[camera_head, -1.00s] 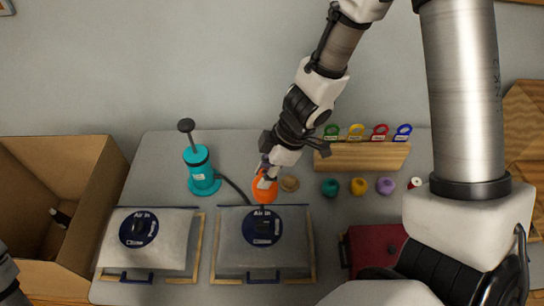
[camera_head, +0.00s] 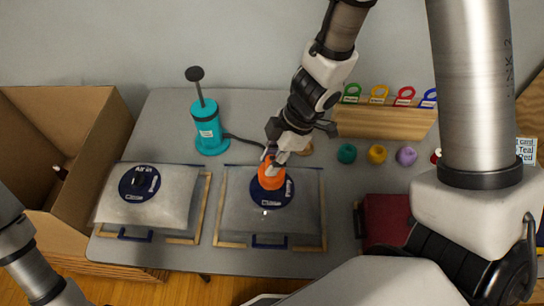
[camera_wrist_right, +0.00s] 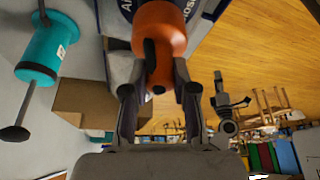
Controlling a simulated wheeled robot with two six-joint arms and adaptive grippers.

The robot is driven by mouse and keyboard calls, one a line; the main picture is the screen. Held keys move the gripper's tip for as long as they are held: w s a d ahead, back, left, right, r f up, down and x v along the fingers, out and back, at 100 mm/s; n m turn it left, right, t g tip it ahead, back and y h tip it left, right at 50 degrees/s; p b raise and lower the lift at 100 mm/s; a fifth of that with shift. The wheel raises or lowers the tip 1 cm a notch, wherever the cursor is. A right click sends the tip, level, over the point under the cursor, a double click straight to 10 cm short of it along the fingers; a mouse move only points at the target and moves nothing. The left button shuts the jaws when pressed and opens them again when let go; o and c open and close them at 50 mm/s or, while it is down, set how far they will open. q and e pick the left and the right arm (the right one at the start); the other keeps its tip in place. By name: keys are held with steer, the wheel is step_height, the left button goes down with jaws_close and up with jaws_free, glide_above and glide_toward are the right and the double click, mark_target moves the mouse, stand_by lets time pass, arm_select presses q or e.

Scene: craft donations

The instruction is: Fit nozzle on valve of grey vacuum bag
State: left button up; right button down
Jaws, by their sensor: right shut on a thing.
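The orange nozzle (camera_head: 271,177) is in my right gripper (camera_head: 277,157), whose fingers are shut on it. It stands over the dark blue valve disc (camera_head: 287,190) of the grey vacuum bag (camera_head: 240,212), covering the disc's upper left part. The valve itself is hidden under it, and I cannot tell whether the nozzle is seated or just above. In the right wrist view the nozzle (camera_wrist_right: 160,40) sits between both fingers (camera_wrist_right: 158,100), with the disc behind it. The teal hand pump (camera_head: 208,130) stands at the back left, its dark hose running towards the nozzle. My left gripper is out of view.
A paler bag (camera_head: 165,205) with its own blue disc (camera_head: 139,183) lies at left, beside a cardboard box (camera_head: 105,150). Yarn balls (camera_head: 377,153) and a wooden rack (camera_head: 385,123) stand to the right. A dark red case (camera_head: 385,220) lies right of the grey bag.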

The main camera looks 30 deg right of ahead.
steer(key=shift+f, duration=0.15)
stand_by(0.4)
steer(key=shift+f+b, duration=1.6)
steer(key=shift+f, duration=0.35)
steer(key=c, duration=0.8)
jaws_free()
steer(key=shift+c, duration=0.2)
steer(key=shift+r, duration=0.15)
steer(key=v, duration=0.6)
steer(key=shift+r, duration=0.1)
steer(key=shift+s+d+r, duration=0.1)
steer(key=shift+d+r, duration=0.25)
steer(key=shift+r, duration=0.15)
